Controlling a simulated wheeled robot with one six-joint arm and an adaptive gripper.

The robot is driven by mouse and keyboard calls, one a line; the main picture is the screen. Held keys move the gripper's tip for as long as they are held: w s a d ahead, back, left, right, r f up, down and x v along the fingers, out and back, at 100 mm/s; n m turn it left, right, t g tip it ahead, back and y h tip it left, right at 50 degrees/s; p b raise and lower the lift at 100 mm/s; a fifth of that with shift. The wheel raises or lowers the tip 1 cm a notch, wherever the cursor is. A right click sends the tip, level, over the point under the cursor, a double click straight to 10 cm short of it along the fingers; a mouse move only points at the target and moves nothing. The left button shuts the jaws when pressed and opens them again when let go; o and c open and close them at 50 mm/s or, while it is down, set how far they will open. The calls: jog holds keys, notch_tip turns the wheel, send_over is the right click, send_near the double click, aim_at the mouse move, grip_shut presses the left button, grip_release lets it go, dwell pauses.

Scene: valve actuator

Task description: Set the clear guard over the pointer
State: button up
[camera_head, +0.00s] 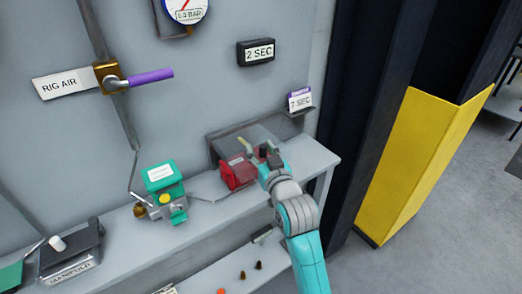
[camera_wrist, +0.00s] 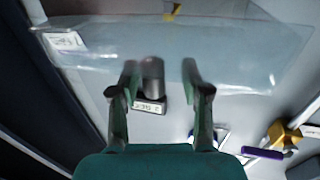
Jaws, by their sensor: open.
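A dark cylindrical knob (camera_wrist: 152,78) stands between the fingers of my gripper (camera_wrist: 160,95), with gaps on both sides. My gripper (camera_head: 268,158) is open at the right end of the bench, beside the red actuator (camera_head: 238,172).
A teal actuator (camera_head: 160,178) with a yellow knob stands left on the bench (camera_head: 118,222). A purple-handled valve (camera_head: 150,77) and a 2 SEC box (camera_head: 256,52) are on the wall. A 7 SEC card (camera_head: 300,101) is on a small ledge. A yellow post (camera_head: 415,165) stands right.

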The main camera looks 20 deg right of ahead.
jog(key=shift+s, duration=0.1)
jog(key=s, duration=1.1)
jog(key=shift+s+d, duration=0.3)
jog(key=shift+s, duration=0.1)
jog(key=s+d+f+g, duration=0.1)
jog(key=s+f+g, duration=0.1)
jog(key=s+f, duration=1.55)
jog(key=s+g+h, duration=0.1)
jog(key=s, duration=2.2)
jog(key=shift+s+d+f+m, duration=0.3)
jog(key=shift+f, duration=0.05)
